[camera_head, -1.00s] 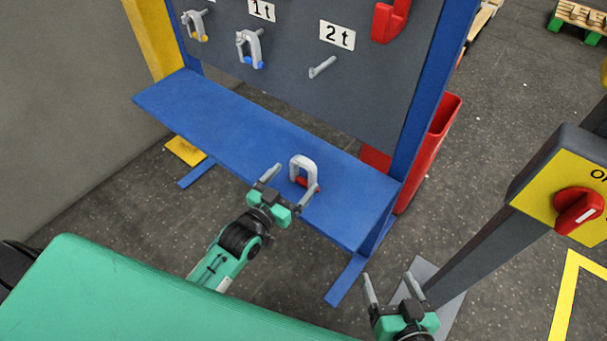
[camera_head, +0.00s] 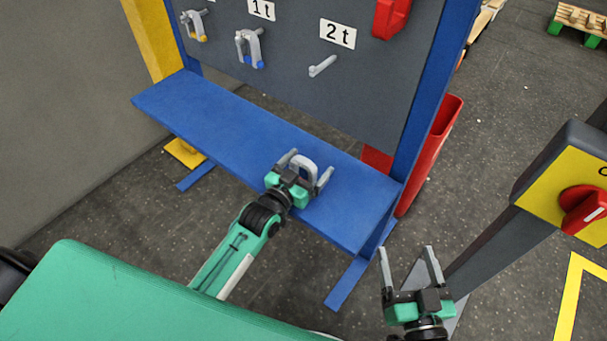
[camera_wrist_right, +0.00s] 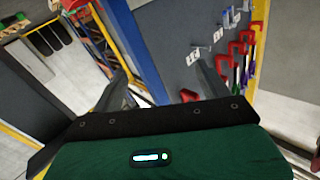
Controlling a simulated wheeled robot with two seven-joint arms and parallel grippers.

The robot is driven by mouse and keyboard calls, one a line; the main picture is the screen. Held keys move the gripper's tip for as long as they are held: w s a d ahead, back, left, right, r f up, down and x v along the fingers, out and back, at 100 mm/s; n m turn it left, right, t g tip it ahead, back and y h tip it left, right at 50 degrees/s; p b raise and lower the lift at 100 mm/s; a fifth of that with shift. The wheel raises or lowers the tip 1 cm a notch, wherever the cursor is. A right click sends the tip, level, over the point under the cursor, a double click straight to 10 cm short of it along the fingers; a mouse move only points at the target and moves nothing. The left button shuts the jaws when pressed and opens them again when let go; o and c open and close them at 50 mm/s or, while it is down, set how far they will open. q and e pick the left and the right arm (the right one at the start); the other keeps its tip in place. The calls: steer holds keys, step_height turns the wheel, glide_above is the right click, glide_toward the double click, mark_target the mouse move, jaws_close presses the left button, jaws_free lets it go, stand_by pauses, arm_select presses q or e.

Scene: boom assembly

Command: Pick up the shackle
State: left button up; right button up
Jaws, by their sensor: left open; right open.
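A grey bow shackle (camera_head: 304,165) stands on the blue shelf (camera_head: 215,120), towards its right end. Its lower part is hidden behind my left gripper. My left gripper (camera_head: 307,169) is open, with one finger on each side of the shackle; I cannot tell whether they touch it. My right gripper (camera_head: 407,252) is open and empty over the floor, right of the shelf. In the right wrist view its fingers (camera_wrist_right: 154,82) are spread with nothing between them.
Two more shackles, one with yellow ends (camera_head: 195,25) and one with blue ends (camera_head: 250,48), hang on the grey board (camera_head: 290,75). An empty peg (camera_head: 322,66) sits under the 2t label (camera_head: 337,33). A post with a red switch (camera_head: 585,208) stands at right.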

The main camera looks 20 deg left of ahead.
mark_target(300, 165)
arm_select(q)
steer(key=c, duration=1.5)
steer(key=shift+r, duration=0.1)
steer(key=shift+r, duration=0.4)
step_height(300, 165, up, 3)
steer(key=shift+f+p, duration=0.2)
steer(key=shift+p, duration=0.4)
arm_select(e)
steer(key=s+f+g, duration=0.3)
steer(key=f+g, duration=0.1)
steer(key=f, duration=0.2)
arm_select(q)
step_height(300, 165, up, 17)
steer(key=p, duration=0.4)
steer(key=shift+f, duration=0.2)
arm_select(e)
steer(key=s+d+g+h, duration=0.2)
steer(key=d+g+h, duration=0.1)
steer(key=d+g, duration=0.2)
steer(key=shift+d+f+h, duration=0.3)
steer(key=shift+d+h, duration=0.1)
steer(key=shift+d, duration=0.15)
